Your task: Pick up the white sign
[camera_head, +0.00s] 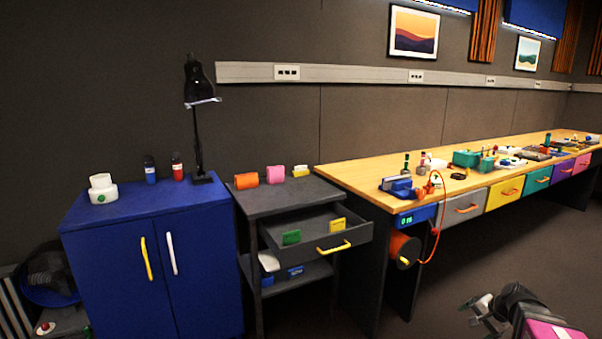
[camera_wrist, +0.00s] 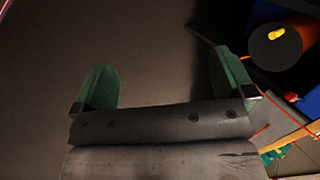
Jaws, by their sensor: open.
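A white piece (camera_head: 269,261), which looks like the white sign, stands on the lower shelf of the dark grey cart, under the open drawer. It is partly covered by the drawer above. My gripper (camera_head: 482,312) is at the bottom right of the head view, well to the right of the cart and far from the white sign. In the wrist view my gripper (camera_wrist: 163,82) is open, its two green-padded fingers wide apart with nothing between them. The white sign is not in the wrist view.
The open drawer (camera_head: 318,248) holds green and yellow signs and juts forward. Orange (camera_head: 247,181), pink (camera_head: 275,174) and yellow signs stand on the cart top. A blue item (camera_head: 295,270) is on the lower shelf. A blue cabinet (camera_head: 150,265) stands left, a workbench (camera_head: 350,178) right.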

